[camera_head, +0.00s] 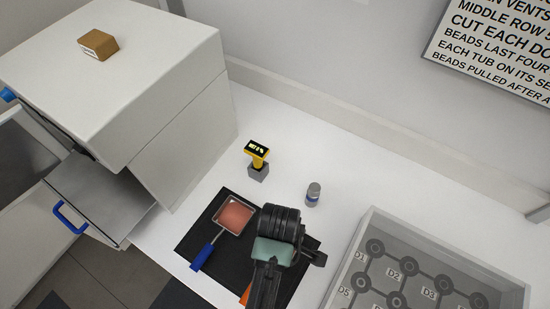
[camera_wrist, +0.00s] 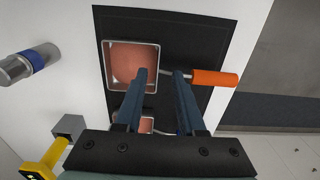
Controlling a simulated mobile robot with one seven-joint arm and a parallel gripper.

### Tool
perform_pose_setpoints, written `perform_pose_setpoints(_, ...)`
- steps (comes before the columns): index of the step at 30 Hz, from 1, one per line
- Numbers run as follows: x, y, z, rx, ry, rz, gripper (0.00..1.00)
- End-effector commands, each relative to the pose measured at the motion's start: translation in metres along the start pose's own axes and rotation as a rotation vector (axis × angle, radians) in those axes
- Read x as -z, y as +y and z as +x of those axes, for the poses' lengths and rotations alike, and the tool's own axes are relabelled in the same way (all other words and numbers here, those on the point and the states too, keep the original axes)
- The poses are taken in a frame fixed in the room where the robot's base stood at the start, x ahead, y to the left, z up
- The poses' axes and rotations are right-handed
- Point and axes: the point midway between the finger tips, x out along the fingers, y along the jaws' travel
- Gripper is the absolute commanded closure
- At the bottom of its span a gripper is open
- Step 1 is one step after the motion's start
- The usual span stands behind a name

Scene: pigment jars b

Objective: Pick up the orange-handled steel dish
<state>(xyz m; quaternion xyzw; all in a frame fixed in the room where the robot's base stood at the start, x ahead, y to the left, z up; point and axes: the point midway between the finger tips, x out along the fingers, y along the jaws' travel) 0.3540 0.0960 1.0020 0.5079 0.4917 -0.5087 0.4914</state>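The orange-handled steel dish (camera_wrist: 132,66) lies on a black mat (camera_wrist: 190,28) in the wrist view. It is square with reddish-orange contents, and its orange handle (camera_wrist: 215,78) points right. In the head view only part of the orange handle (camera_head: 245,293) shows; my arm hides the dish. My gripper (camera_wrist: 160,73) is open above the dish. Its fingertips appear either side of the thin steel stem between pan and handle; I cannot tell the height gap. A blue-handled steel dish (camera_head: 236,214) lies beside it on the mat, mostly hidden by my gripper in the wrist view.
A yellow instrument (camera_head: 257,151) in a grey block and a small blue-banded vial (camera_head: 313,194) stand behind the mat. A grey-walled tray (camera_head: 363,226) with labelled round places is at right. A white cabinet (camera_head: 175,120) with a small box (camera_head: 98,45) on top stands left.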

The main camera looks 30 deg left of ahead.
Motion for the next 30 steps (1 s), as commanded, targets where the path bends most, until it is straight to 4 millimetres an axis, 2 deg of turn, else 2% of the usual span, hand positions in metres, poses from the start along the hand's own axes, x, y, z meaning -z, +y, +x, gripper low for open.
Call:
perform_pose_setpoints(8, 0.001, 0.000, 0.017, 0.001, 0.000, 0.000, 0.61)
perform_pose_setpoints(19, 0.002, 0.001, 0.059, -0.001, 0.000, 0.002, 0.61)
perform_pose_setpoints(28, 0.003, 0.001, 0.063, -0.003, 0.002, 0.002, 0.61)
perform_pose_setpoints(29, 0.003, 0.001, 0.063, -0.003, 0.002, 0.002, 0.63)
perform_pose_setpoints(30, 0.003, 0.001, 0.063, -0.003, 0.002, 0.002, 0.70)
